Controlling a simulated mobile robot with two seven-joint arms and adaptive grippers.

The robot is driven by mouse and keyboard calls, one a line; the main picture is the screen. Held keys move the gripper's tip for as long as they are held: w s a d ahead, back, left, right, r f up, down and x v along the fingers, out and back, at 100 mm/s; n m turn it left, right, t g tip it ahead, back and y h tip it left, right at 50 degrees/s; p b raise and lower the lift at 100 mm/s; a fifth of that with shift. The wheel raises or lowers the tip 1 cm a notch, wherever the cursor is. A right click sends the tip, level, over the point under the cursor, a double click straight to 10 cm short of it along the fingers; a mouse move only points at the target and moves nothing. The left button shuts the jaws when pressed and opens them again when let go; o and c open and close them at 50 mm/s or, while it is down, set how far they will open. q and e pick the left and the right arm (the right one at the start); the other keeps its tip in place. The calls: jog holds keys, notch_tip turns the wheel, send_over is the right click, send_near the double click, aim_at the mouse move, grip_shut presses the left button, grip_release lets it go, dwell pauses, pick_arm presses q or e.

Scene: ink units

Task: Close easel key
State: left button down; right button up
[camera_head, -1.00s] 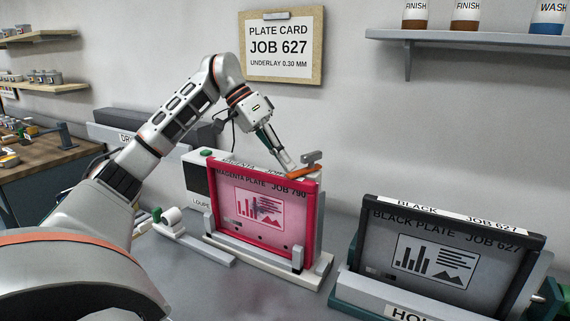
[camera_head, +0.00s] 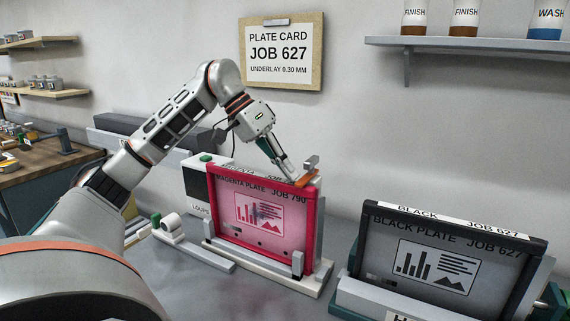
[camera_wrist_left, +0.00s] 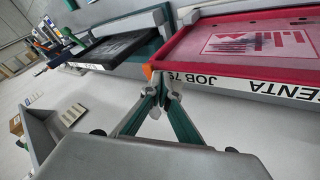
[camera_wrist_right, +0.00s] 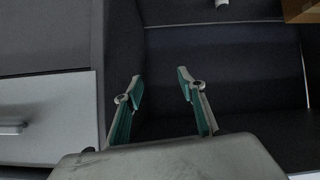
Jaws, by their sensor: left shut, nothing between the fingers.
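The magenta plate (camera_head: 260,209), marked JOB 790, stands upright in its easel; it also shows in the left wrist view (camera_wrist_left: 245,45). The orange easel key (camera_head: 307,179), with a grey upright piece beside it, sits at the easel's top right corner. A bit of orange shows by the fingertips in the left wrist view (camera_wrist_left: 148,72). My left gripper (camera_head: 292,178) is shut and empty, its tips at the key's left end; whether they touch is unclear. My right gripper (camera_wrist_right: 160,76) is open and empty, out of the head view.
The black plate (camera_head: 435,265), marked JOB 627, stands in another holder at the right. A plate card (camera_head: 282,50) reading JOB 627 hangs on the wall. A grey shelf (camera_head: 480,46) with containers is at upper right. Bare bench lies in front of the magenta easel.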

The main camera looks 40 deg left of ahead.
pick_arm(q)
jog(key=shift+a, duration=0.1)
jog(key=shift+a, duration=0.25)
jog(key=a, duration=0.1)
jog(key=s+a+p, duration=0.1)
jog(key=a+r+p, duration=0.1)
jog(key=shift+s+a, duration=0.2)
jog(key=shift+a, duration=0.2)
jog(key=s+d+v, duration=0.1)
jog(key=v, duration=0.7)
jog(key=shift+s+r, duration=0.25)
jog(key=shift+s, duration=0.05)
pick_arm(e)
jog(key=shift+s+d+f+h, duration=0.15)
jog(key=shift+s+d, duration=0.2)
jog(key=shift+d, duration=0.2)
jog(key=shift+s+d+f+h, duration=0.1)
jog(key=shift+s+d+h, duration=0.05)
jog(key=shift+s+d, duration=0.3)
jog(key=shift+w, duration=0.1)
